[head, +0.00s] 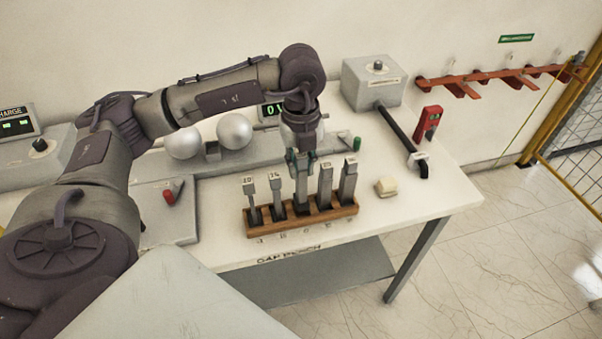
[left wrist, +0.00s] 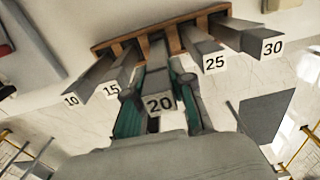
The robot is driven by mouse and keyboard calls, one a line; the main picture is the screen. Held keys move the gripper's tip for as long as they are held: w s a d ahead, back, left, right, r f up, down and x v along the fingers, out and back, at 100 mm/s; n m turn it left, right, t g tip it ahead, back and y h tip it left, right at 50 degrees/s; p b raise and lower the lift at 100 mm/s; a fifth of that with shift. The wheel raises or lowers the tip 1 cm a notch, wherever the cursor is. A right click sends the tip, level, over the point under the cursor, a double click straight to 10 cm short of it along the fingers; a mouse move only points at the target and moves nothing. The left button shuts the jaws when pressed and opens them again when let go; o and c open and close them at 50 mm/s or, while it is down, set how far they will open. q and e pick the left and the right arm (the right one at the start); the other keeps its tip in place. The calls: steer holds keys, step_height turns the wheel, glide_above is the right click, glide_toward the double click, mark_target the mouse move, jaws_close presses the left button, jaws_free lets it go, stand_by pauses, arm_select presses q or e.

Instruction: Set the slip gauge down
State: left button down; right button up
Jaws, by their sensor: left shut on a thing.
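The slip gauge is a grey bar (head: 301,192) standing upright at the middle of a wooden rack (head: 339,213) on the bench. In the left wrist view it carries a white label reading 20 (left wrist: 160,104). My left gripper (head: 301,158) comes down from above and is shut on its upper end. The gauge's lower end is in or at the middle slot; whether it is fully seated I cannot tell. Other gauges stand in the rack, labelled 10 (left wrist: 71,100), 15 (left wrist: 111,90), 25 (left wrist: 215,63) and 30 (left wrist: 272,47). My right gripper is not in view.
The white bench (head: 430,197) has free room right of the rack. A small cream block (head: 386,187) lies there. Two shiny spheres (head: 234,131) and a display (head: 271,111) stand behind. A grey box (head: 373,84) with a black bar and a red handset (head: 427,124) are at the back right.

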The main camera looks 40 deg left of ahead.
mark_target(301, 178)
arm_select(q)
step_height(301, 178, down, 3)
steer(key=shift+f+p, duration=0.15)
steer(key=shift+p, duration=0.6)
steer(key=shift+f, duration=0.35)
steer(key=shift+f, duration=0.15)
steer(key=c, duration=1)
jaws_free()
